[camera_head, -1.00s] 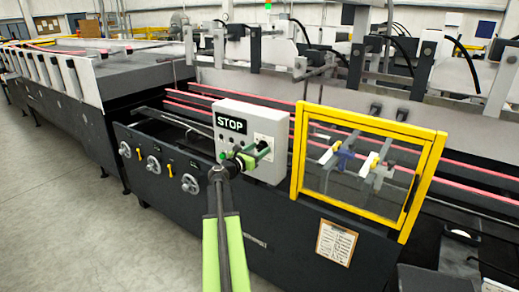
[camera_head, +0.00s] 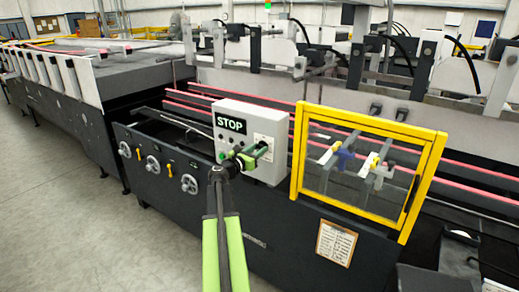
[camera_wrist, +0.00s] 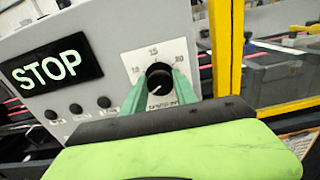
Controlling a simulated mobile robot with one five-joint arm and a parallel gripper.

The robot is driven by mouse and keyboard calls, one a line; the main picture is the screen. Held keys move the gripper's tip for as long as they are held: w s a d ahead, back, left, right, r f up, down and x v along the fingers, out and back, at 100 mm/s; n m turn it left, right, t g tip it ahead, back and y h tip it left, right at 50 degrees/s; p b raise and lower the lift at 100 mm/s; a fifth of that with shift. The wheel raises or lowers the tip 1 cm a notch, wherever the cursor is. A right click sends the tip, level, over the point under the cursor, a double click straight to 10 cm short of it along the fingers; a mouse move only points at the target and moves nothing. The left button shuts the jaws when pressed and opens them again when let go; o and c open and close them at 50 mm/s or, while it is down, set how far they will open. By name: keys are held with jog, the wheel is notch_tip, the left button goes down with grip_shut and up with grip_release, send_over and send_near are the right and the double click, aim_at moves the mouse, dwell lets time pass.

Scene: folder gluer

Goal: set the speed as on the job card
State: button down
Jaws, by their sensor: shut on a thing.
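The speed knob (camera_wrist: 158,72) is black and round, on a white dial plate (camera_wrist: 180,50) with numbers around it; 15 stands at the top and 20 at the right. A pale mark on the knob's face seems to point down and slightly left. My gripper (camera_wrist: 159,82) has its green fingers on both sides of the knob and is shut on it. In the head view my gripper (camera_head: 254,155) reaches the grey control box (camera_head: 270,122) and hides the knob. The display (camera_head: 231,124) reads STOP. The job card (camera_head: 336,243) hangs below the yellow guard; its writing is too small to read.
Several small black buttons (camera_wrist: 77,108) sit under the display. A yellow-framed clear guard (camera_head: 300,150) stands right of the box. Handwheels (camera_head: 153,166) line the machine's dark front at the left. Open floor (camera_head: 60,220) lies at the left.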

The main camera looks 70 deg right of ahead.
jog(key=shift+s+a+m, duration=0.15)
jog(key=shift+a+m, duration=0.05)
jog(key=shift+m, duration=0.4)
jog(key=m, duration=2.2)
jog(key=shift+s+a+f+b, duration=0.1)
jog(key=shift+s+f+b, duration=0.05)
jog(key=shift+f+b, duration=0.15)
jog(key=shift+m, duration=0.3)
jog(key=c, duration=1)
grip_release()
jog(key=shift+r, duration=0.1)
